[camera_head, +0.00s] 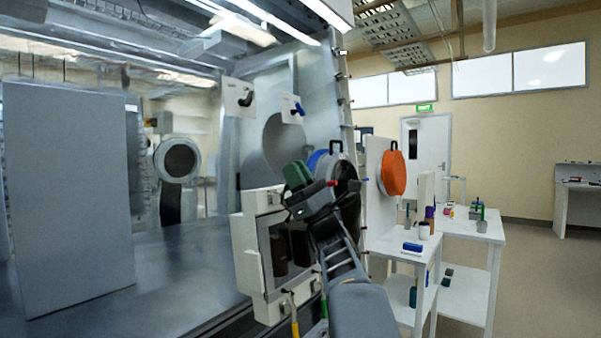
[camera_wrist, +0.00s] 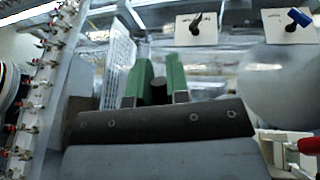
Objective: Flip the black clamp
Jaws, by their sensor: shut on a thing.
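A black clamp (camera_head: 245,97), a dark lever on a white plate, is on the upper glovebox wall in the head view. In the wrist view the black clamp (camera_wrist: 196,24) is at the top, right of the fingers and apart from them. My gripper (camera_head: 297,176) has green fingers and is lower and to the right of the black clamp in the head view. In the wrist view my gripper (camera_wrist: 158,88) is shut on a dark, rounded thing (camera_wrist: 158,92), mostly hidden between the fingers; I cannot tell what it is.
A blue clamp (camera_head: 298,108) on a similar plate is right of the black one. An orange round cover (camera_head: 392,173) stands at the right. A white box with a window (camera_head: 248,240) is below my gripper. White tables (camera_head: 480,228) hold small items.

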